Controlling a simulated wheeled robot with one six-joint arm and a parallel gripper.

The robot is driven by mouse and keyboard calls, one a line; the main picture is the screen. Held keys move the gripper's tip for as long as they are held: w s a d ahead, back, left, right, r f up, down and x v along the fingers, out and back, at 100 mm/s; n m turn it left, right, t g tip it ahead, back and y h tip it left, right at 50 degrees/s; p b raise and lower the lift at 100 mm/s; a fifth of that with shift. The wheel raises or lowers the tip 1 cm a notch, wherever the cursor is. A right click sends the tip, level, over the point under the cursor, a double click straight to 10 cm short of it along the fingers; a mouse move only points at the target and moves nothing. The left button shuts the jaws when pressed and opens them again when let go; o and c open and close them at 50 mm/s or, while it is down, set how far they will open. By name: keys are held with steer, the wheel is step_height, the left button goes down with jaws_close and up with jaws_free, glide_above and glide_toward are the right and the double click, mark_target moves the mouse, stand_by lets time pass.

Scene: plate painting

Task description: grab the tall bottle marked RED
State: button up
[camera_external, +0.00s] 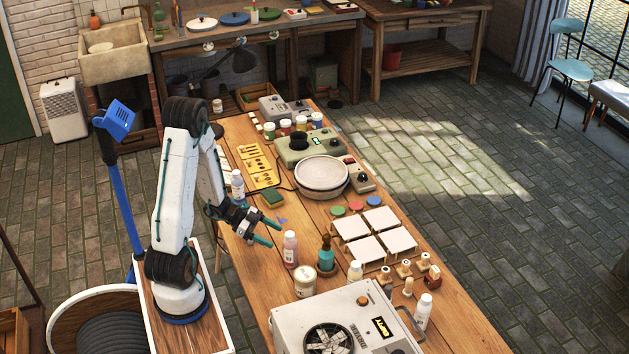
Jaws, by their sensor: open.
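A tall bottle with reddish-pink contents and a pale label (290,249) stands upright on the wooden table, in front of my gripper. Its label is too small to read, so I cannot confirm the word RED. My gripper (268,233) is open with teal fingers, empty, just up and left of this bottle in the picture, and appears apart from it. Another tall white bottle (238,186) stands behind my gripper, partly beside my arm. A further tall white bottle (423,312) stands at the table's right front, beside the grey machine.
A grey machine (376,299) fills the front of the table. White tiles (381,219) and a round wheel (322,174) lie farther back. Bare wood (312,220) shows behind the bottle.

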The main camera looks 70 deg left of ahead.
mark_target(295, 247)
steer(key=x, duration=0.9)
steer(key=shift+w+d+f, duration=0.2)
steer(key=c, duration=1.3)
